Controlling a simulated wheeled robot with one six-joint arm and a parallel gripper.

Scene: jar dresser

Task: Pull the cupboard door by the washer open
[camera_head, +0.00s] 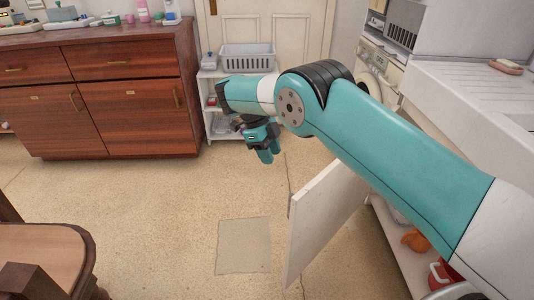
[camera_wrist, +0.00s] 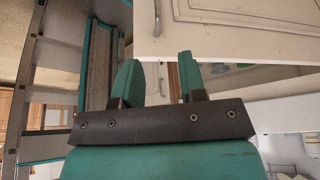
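The white cupboard door (camera_head: 322,220) stands swung out from the cupboard under the sink, at a clear angle over the floor. Its panelled face (camera_wrist: 240,25) fills the upper right of the wrist view, with a small metal handle (camera_wrist: 157,18) near its left edge. My gripper (camera_head: 267,155) hangs beyond and above the door's free edge in the head view. In the wrist view, my gripper's fingers (camera_wrist: 159,62) are apart, with no object clearly held. The door's edge shows behind and between the fingertips; I cannot tell whether they touch. The washer (camera_head: 372,72) is partly behind my arm.
Inside the open cupboard are an orange item (camera_head: 415,240) and a red pot (camera_head: 440,275). The sink counter (camera_head: 460,85) is above. A white shelf with a grey basket (camera_head: 248,57), a wooden dresser (camera_head: 100,90) and a chair (camera_head: 45,245) stand around clear floor.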

